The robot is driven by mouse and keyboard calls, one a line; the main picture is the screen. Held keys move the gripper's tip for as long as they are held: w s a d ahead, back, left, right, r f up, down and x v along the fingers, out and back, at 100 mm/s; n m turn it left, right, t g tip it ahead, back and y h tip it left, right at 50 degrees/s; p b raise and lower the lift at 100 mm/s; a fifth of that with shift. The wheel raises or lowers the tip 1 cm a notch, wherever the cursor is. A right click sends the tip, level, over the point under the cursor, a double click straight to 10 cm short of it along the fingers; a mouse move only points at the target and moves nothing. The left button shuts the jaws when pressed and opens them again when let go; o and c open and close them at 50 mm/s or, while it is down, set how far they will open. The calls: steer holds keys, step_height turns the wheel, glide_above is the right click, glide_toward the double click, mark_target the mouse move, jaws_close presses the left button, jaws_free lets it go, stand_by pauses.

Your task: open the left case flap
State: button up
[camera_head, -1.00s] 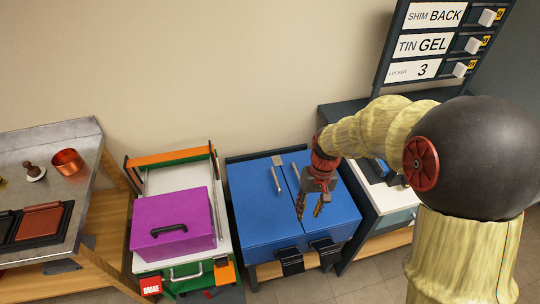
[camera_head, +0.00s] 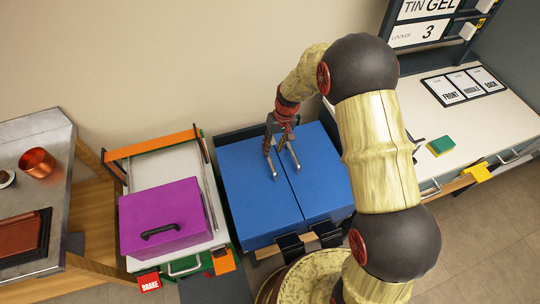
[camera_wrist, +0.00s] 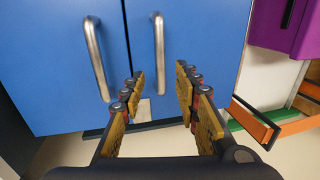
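The blue case has a left flap (camera_head: 250,200) and a right flap (camera_head: 318,165), both lying closed with a thin seam between them. The left flap's metal bar handle (camera_head: 271,167) shows near the seam, and the right flap's handle (camera_head: 294,159) is beside it. The wrist view is turned round: the left flap (camera_wrist: 205,45) is on the right there, its handle (camera_wrist: 159,50) ahead of and between my fingertips. My gripper (camera_head: 279,147) is open and empty above the back part of the case. Its spread fingers (camera_wrist: 160,84) show in the wrist view; contact with the handle is not visible.
A purple box (camera_head: 162,222) with a black handle stands left of the case on a white-topped cart (camera_head: 165,168). A white counter (camera_head: 480,125) with a green-yellow sponge (camera_head: 440,146) is to the right. The wall is close behind the case.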

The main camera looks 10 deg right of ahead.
mark_target(270, 158)
steer(key=f, duration=0.2)
steer(key=a+f+b, duration=0.1)
steer(key=f, duration=0.2)
steer(key=shift+s+f, duration=0.2)
steer(key=shift+f, duration=0.1)
steer(key=c, duration=0.8)
jaws_close()
